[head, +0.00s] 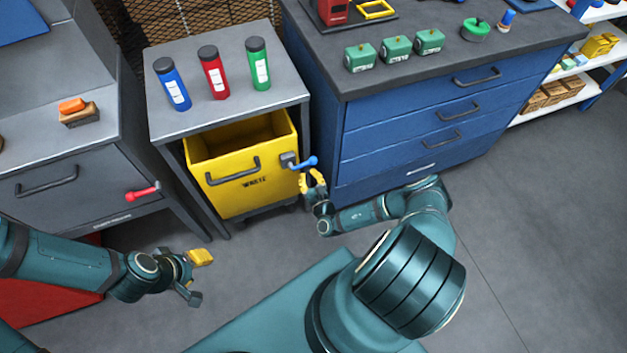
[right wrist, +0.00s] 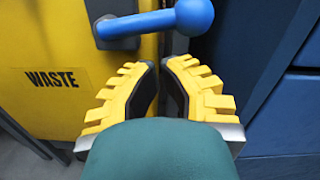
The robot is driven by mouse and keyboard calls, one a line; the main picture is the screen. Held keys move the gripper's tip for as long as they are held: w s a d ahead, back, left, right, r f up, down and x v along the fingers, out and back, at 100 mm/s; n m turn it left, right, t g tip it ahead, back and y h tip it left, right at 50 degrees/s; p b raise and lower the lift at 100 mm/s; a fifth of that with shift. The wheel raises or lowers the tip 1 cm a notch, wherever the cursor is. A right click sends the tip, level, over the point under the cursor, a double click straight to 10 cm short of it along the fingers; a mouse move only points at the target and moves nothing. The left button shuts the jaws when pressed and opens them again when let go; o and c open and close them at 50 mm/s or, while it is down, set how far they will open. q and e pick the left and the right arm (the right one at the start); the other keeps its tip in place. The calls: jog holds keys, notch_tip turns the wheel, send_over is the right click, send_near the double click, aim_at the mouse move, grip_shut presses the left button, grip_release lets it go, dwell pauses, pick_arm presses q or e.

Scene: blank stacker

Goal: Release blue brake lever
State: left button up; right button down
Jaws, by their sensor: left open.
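The blue brake lever (head: 304,163) sits on a grey mount at the right front corner of the yellow waste bin (head: 226,198). Its arm points right and ends in a round knob. It shows at the top of the right wrist view (right wrist: 180,18). My right gripper (head: 312,180) is just below and beside the lever, apart from it. Its yellow-padded fingers (right wrist: 162,66) point towards the knob, close together with a narrow gap and nothing seen between them. My left gripper (head: 203,278) is open and empty over the floor at the lower left.
The bin stands under a grey table (head: 285,78) with blue, red and green bottles. Blue drawers (head: 405,145) stand close to the right of the lever. A red lever (head: 142,193) is on the grey cabinet at left. The floor between my grippers is clear.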

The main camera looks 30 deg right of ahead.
pick_arm(q)
jog(key=shift+s+d+r, duration=0.3)
jog(key=shift+s+d, duration=0.05)
pick_arm(e)
jog(key=shift+w+a+r, duration=0.1)
jog(key=shift+w+r, duration=0.05)
jog(key=shift+r, duration=0.6)
pick_arm(q)
jog(key=shift+a, duration=0.2)
